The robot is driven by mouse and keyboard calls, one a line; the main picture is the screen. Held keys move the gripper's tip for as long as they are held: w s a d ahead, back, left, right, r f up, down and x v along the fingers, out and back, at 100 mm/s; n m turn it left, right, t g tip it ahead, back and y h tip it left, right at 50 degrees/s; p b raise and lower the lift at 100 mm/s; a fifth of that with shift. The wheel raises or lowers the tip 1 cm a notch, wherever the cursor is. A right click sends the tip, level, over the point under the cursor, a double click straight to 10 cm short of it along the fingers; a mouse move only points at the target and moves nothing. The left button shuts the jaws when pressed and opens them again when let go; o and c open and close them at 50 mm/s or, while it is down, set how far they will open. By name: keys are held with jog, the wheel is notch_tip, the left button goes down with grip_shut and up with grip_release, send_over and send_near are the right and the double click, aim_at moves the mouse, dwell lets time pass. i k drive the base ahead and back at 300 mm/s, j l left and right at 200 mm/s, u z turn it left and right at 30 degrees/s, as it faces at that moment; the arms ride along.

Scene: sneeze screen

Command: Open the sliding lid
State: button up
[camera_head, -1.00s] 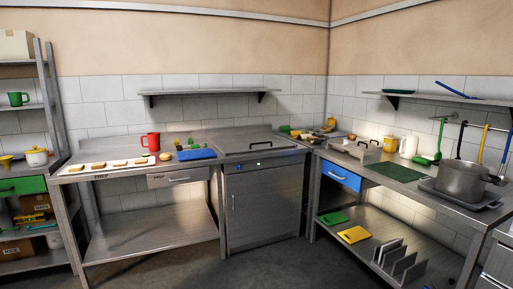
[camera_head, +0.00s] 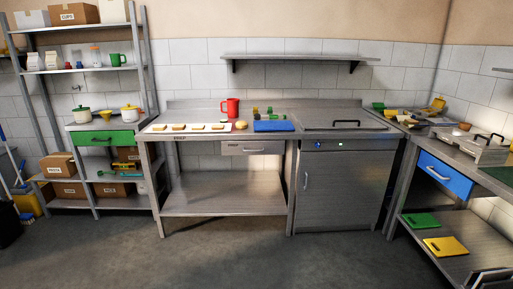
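A flat steel lid (camera_head: 330,119) with a dark bar handle (camera_head: 345,123) lies shut in the counter top, above a steel cabinet with a door (camera_head: 340,185). A smaller steel box (camera_head: 470,149) with a dark handle on top stands on the right counter. The frames do not show for certain which of the two is the sliding lid. My gripper and arm are not in view.
A wall shelf (camera_head: 295,57) hangs above. Grey floor (camera_head: 240,255) in front is clear.

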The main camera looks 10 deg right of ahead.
aim_at(318, 123)
jog(key=i+l+z, duration=0.4)
jog(key=i+z, duration=0.2)
jog(key=i, duration=0.2)
jog(key=i+z, duration=0.35)
jog(key=i+u, duration=0.15)
jog(key=i, duration=0.3)
jog(key=i+l+u, duration=0.1)
jog(key=i, duration=0.3)
jog(key=i+l+u, duration=0.15)
jog(key=i, duration=0.3)
jog(key=i+l+u, duration=0.15)
jog(key=i, duration=0.25)
